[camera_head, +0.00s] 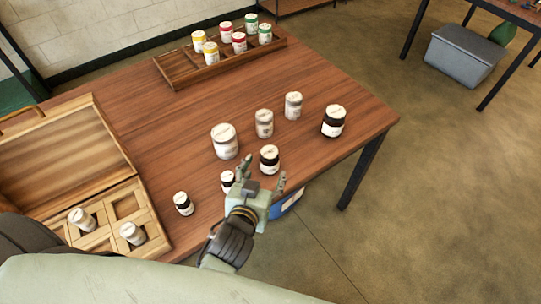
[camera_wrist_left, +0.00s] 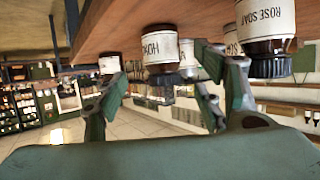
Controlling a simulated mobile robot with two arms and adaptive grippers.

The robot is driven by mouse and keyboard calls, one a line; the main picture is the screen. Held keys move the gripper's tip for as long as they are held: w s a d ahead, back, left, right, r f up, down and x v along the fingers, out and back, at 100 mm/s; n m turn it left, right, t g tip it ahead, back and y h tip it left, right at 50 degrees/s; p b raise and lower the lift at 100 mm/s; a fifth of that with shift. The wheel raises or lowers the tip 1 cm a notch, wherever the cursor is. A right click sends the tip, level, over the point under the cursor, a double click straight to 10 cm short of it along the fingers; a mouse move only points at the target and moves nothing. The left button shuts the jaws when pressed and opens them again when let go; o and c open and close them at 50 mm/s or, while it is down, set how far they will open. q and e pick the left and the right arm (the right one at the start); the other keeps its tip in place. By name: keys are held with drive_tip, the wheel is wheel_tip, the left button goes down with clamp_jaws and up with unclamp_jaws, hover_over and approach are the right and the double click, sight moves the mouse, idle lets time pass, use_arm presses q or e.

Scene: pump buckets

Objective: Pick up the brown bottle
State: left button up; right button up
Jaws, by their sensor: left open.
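My left gripper is open and empty at the table's near edge. The left wrist view is upside down; a brown bottle with a partly hidden label (camera_wrist_left: 160,50) shows between the spread fingers. A brown bottle labelled "ROSE SOAP" (camera_wrist_left: 266,25) is to the right there. A small brown bottle (camera_head: 228,178) is left of the gripper, partly hidden. My right gripper is not in view.
Another small dark bottle (camera_head: 183,203) and a larger one (camera_head: 333,121) stand on the table, with white-grey jars (camera_head: 224,140) between. A wooden tray (camera_head: 180,70) holds coloured jars at the back. An open wooden case (camera_head: 72,160) lies left.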

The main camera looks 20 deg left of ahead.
sight(268, 163)
use_arm(q)
drive_tip(key=x, duration=0.4)
drive_tip(key=shift+a+r+p, duration=0.15)
drive_tip(key=shift+r+p, duration=0.05)
drive_tip(key=shift+p, duration=0.2)
drive_tip(key=shift+w+f, duration=0.3)
drive_tip(key=shift+w, duration=0.25)
drive_tip(key=c, duration=1.4)
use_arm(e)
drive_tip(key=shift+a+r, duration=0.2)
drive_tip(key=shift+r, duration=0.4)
use_arm(q)
drive_tip(key=shift+r, duration=0.1)
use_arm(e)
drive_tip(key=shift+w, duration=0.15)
